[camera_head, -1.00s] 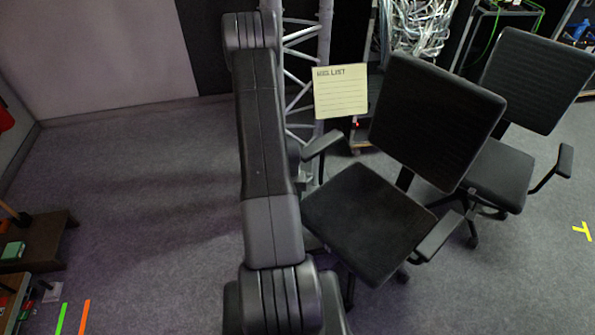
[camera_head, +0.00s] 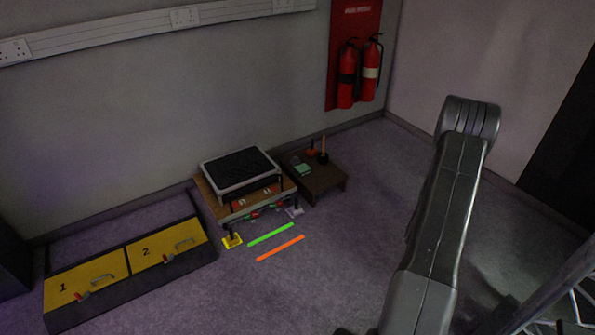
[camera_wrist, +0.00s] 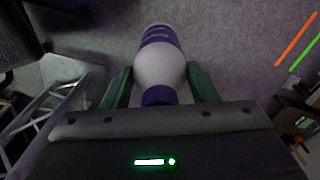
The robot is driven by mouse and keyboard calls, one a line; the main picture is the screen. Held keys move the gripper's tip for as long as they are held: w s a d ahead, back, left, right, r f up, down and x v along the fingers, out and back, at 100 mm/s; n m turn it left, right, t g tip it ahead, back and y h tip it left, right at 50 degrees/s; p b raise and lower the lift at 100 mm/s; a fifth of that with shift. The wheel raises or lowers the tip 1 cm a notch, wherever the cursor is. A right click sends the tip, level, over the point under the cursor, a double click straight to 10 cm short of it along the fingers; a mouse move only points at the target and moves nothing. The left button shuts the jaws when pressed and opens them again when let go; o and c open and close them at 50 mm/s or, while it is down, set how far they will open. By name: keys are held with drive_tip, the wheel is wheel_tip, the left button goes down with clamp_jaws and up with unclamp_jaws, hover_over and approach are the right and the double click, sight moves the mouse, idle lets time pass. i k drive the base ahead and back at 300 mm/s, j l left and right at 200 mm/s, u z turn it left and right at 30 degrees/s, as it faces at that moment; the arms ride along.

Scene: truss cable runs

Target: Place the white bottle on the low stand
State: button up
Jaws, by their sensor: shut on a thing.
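The white bottle (camera_wrist: 160,68) has purple bands and a purple neck. It shows in the wrist view between the green fingers of my gripper (camera_wrist: 160,80), which is shut on it. The gripper and bottle are not visible in the head view. A low dark-brown stand (camera_head: 328,182) is against the wall in the middle of the head view. A small green item (camera_head: 302,169) and upright dark pieces with brown handles (camera_head: 322,155) stand on it. The bottle is held well apart from this stand.
Beside the stand is a wooden bench (camera_head: 225,206) with a black-topped unit (camera_head: 238,168). Green (camera_head: 271,234) and orange (camera_head: 280,248) floor strips lie in front. Yellow numbered panels (camera_head: 166,252) are at left, fire extinguishers (camera_head: 371,72) behind, and a metal truss (camera_head: 560,290) at lower right.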

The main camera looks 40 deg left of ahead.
sight(325, 177)
drive_tip(key=i+u, duration=0.1)
drive_tip(key=u, duration=0.3)
drive_tip(key=i+u, duration=0.1)
drive_tip(key=u, duration=0.3)
drive_tip(key=i+u, duration=0.1)
drive_tip(key=u, duration=0.3)
drive_tip(key=i+u, duration=0.1)
drive_tip(key=u, duration=0.3)
drive_tip(key=i+l+u, duration=0.45)
drive_tip(key=u, duration=0.15)
drive_tip(key=i+l+u, duration=0.15)
drive_tip(key=l+u, duration=0.15)
drive_tip(key=i+l+u, duration=0.15)
drive_tip(key=l+u, duration=0.15)
drive_tip(key=l, duration=0.2)
drive_tip(key=i+l+u, duration=0.1)
drive_tip(key=l+u, duration=0.2)
drive_tip(key=i+l+u, duration=0.1)
drive_tip(key=l, duration=0.85)
drive_tip(key=i+l, duration=0.15)
drive_tip(key=l, duration=0.8)
drive_tip(key=i+l+u, duration=0.15)
drive_tip(key=l, duration=0.8)
